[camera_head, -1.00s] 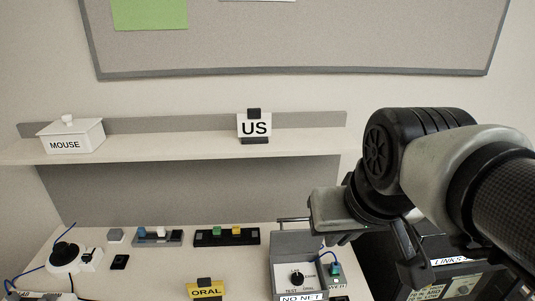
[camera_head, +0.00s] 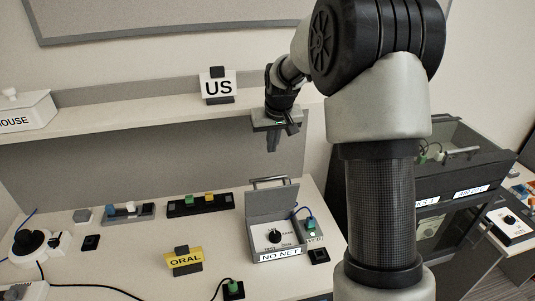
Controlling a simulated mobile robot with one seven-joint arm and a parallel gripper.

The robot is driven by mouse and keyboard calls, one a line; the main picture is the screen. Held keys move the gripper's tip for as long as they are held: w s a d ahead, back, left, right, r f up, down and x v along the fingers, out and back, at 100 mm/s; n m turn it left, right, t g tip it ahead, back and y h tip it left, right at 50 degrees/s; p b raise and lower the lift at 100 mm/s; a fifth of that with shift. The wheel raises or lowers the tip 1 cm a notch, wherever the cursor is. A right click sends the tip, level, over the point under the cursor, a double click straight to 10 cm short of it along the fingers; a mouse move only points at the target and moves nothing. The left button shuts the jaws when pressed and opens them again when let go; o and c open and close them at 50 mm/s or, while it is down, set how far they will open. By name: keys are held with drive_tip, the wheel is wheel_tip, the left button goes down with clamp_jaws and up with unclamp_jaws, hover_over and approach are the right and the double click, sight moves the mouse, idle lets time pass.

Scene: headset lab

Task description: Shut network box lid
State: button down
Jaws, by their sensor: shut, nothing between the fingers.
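The network box (camera_head: 277,244) stands on the table right of centre, with a dial on its face and a NO NET label on its front. Its grey lid (camera_head: 272,203) stands up open at the back of the box, with a metal handle (camera_head: 269,181) along its top edge. My gripper (camera_head: 272,145) is shut and empty. It points down in front of the shelf edge and appears above the lid in the picture, apart from the handle. The exact depth between gripper and lid is hard to tell.
A shelf (camera_head: 120,119) runs behind, bearing a US sign (camera_head: 218,86) and a MOUSE box (camera_head: 24,112). An ORAL sign (camera_head: 185,261) stands left of the network box. A dark glass-topped cabinet (camera_head: 450,170) stands at right.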

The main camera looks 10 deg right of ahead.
wheel_tip(320, 180, down, 9)
drive_tip(key=p, duration=0.1)
drive_tip(key=shift+s, duration=0.35)
drive_tip(key=shift+b, duration=0.35)
